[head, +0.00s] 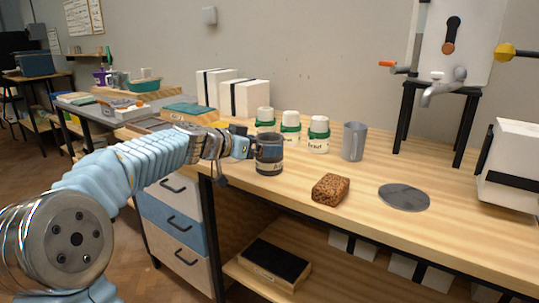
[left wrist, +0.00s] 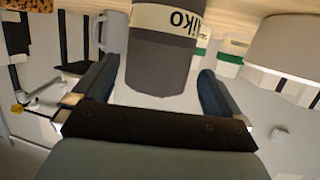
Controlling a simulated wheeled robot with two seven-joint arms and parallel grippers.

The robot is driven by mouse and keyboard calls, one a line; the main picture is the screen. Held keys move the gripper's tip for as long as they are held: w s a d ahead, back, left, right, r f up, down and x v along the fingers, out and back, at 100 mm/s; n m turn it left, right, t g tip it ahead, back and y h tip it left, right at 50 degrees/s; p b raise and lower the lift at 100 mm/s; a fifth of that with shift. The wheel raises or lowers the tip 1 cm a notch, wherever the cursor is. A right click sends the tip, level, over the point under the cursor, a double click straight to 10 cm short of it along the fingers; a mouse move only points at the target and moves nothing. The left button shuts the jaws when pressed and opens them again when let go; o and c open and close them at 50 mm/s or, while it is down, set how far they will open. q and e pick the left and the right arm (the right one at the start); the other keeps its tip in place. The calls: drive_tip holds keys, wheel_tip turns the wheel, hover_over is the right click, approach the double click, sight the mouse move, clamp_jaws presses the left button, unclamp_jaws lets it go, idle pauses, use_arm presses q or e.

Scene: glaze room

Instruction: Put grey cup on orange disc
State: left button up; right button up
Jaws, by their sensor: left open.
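A dark grey cup with a pale lettered band (head: 268,160) stands upright on the wooden bench. My left gripper (head: 240,147) is open at its left side. In the left wrist view, upside down, the dark cup (left wrist: 160,65) lies between the open fingers of the left gripper (left wrist: 155,85), with gaps on both sides. A plain lighter grey mug (head: 354,142) stands farther right; it also shows in the left wrist view (left wrist: 113,32). A flat grey disc (head: 404,197) lies bare on the bench at right. No orange disc shows on the bench. My right gripper is out of view.
A brown speckled block (head: 330,189) lies between the dark cup and the disc. Several white jars with green labels (head: 290,127) stand behind the cup. A black-legged stand (head: 435,120) and a white box (head: 510,165) are at right. Bench around the disc is clear.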

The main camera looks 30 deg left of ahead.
use_arm(q)
drive_tip(key=x, duration=0.3)
drive_tip(key=shift+w+d+f+p, duration=0.2)
drive_tip(key=shift+w+p, duration=0.1)
drive_tip(key=shift+p, duration=0.1)
drive_tip(key=shift+c, duration=0.3)
drive_tip(key=shift+r, duration=0.1)
drive_tip(key=c, duration=1.1)
